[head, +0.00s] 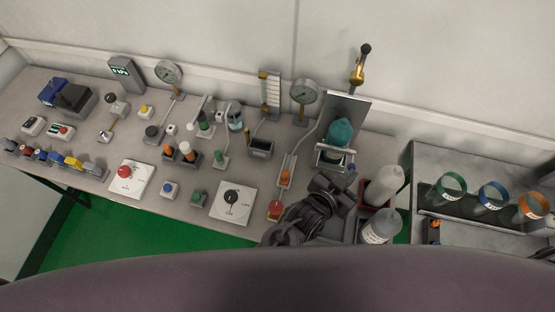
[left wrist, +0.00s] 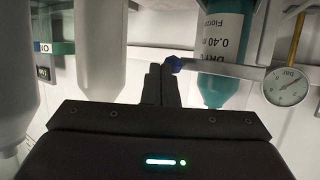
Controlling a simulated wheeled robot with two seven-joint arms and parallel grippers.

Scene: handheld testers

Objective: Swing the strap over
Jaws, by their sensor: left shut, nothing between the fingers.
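A teal bottle (head: 340,131) hangs against an upright grey plate (head: 347,108) at the back right of the bench; it also shows in the left wrist view (left wrist: 222,50). A pale bar that looks like the strap (left wrist: 225,72) crosses in front of the bottle, with a blue knob (left wrist: 174,65) at its end. The knob also shows in the head view (head: 351,167). My left gripper (head: 346,178) is shut and empty just in front of the holder. In the wrist view its fingertips (left wrist: 161,72) are right beside the knob; I cannot tell whether they touch.
White bottles (head: 385,186) stand close to the right of my left gripper. A side bench (head: 440,155) carries green, blue and orange rings. A gauge (head: 304,93) and an orange-and-red fitting (head: 286,178) are to the left. Several testers fill the bench.

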